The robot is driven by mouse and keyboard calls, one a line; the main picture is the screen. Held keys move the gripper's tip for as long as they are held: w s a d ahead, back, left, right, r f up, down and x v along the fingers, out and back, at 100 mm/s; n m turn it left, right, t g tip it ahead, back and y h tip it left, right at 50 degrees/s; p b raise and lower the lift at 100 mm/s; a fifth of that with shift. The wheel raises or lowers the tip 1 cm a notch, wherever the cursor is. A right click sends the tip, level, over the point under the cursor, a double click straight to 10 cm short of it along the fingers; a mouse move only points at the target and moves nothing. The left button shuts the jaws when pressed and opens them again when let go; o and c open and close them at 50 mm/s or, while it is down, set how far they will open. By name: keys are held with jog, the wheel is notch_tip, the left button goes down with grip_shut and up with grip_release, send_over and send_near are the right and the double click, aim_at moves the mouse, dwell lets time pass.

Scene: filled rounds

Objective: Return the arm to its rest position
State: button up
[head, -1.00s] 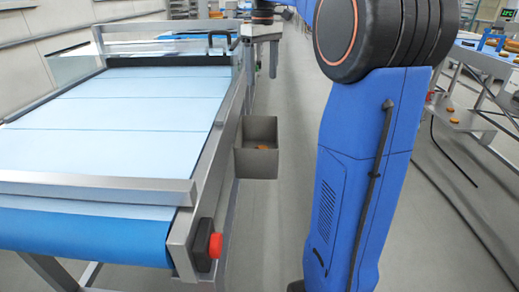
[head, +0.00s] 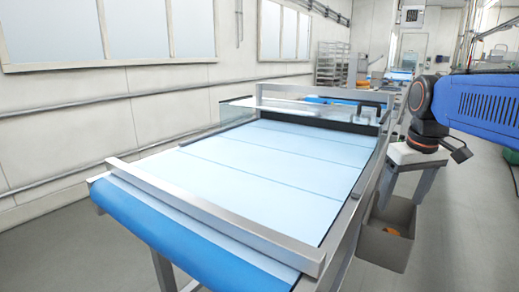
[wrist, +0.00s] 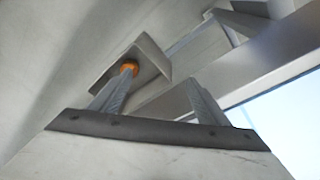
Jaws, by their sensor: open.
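My gripper (head: 402,200) hangs with its fingers pointing down, at the far right side of the conveyor, in the head view. In the wrist view my gripper (wrist: 161,78) has its two grey fingers apart with nothing held between them. My blue arm link (head: 485,105) comes in from the right and ends in a dark joint with an orange ring. Below the gripper is an open grey bin (head: 378,248) with an orange-brown round (head: 391,231) in it. In the wrist view the round (wrist: 130,69) shows in the bin (wrist: 152,58), partly behind the left finger.
The conveyor (head: 265,165) has a bare pale belt and metal side rails, with a bar across its near end. A wall with windows runs along the left. A rack (head: 330,65) stands at the back. Floor is open at right.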

jog(key=s+a+f+m+t, duration=0.1)
jog(key=s+a+f, duration=0.5)
jog(key=s+f, duration=0.9)
jog(key=shift+s+f+t, duration=0.3)
jog(key=shift+s+t, duration=0.3)
jog(key=shift+t, duration=0.2)
jog(key=shift+c, duration=0.5)
